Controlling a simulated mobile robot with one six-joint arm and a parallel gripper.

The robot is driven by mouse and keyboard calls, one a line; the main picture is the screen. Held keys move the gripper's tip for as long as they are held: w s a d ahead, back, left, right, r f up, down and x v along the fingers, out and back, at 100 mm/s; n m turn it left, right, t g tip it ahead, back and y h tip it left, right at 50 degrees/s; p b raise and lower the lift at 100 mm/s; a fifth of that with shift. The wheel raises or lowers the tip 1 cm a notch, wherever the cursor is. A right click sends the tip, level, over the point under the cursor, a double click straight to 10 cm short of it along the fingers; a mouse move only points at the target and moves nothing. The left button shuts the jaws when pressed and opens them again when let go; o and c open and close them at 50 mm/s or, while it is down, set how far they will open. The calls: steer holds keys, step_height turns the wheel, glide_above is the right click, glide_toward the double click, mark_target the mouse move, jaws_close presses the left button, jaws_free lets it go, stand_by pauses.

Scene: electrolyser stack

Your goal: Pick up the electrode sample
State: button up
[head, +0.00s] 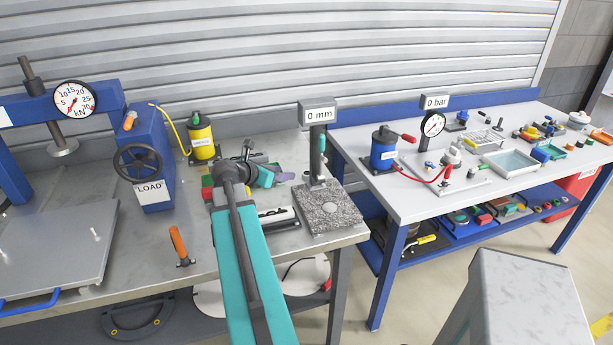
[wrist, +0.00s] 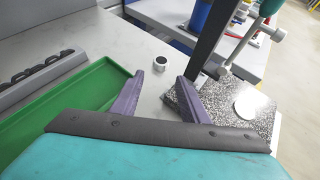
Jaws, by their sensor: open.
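A flat, pale grey round disc, which looks like the electrode sample (wrist: 245,106), lies on the speckled granite plate (wrist: 225,88) of the thickness gauge. It also shows in the head view (head: 329,208) near the plate's middle. My gripper (wrist: 160,78) has its two purple fingers apart with nothing between them. In the wrist view the disc is to the right of the right finger, outside the jaws. In the head view my gripper (head: 276,177) is left of the granite plate, partly hidden by my arm.
A small white cylinder with a dark top (wrist: 160,63) stands on the bench beyond the fingertips. A green tray (wrist: 95,90) lies left of the fingers. The gauge column (head: 316,155) with its "0 mm" display rises behind the plate. A press (head: 150,165) stands to the left.

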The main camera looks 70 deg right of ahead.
steer(key=shift+s+d+f, duration=0.1)
steer(key=shift+s+d, duration=0.05)
steer(key=shift+d, duration=0.05)
steer(key=p, duration=0.2)
glide_toward(305, 175)
steer(key=d, duration=0.3)
steer(key=shift+s+f, duration=0.15)
steer(key=shift+f, duration=0.1)
steer(key=shift+x, duration=0.8)
steer(key=shift+s+p+x, duration=0.2)
steer(key=shift+p+x, duration=1.05)
steer(key=shift+x, duration=1.3)
steer(key=shift+a+f, duration=0.1)
steer(key=c, duration=0.8)
steer(key=shift+r, duration=0.2)
steer(key=shift+c, duration=0.2)
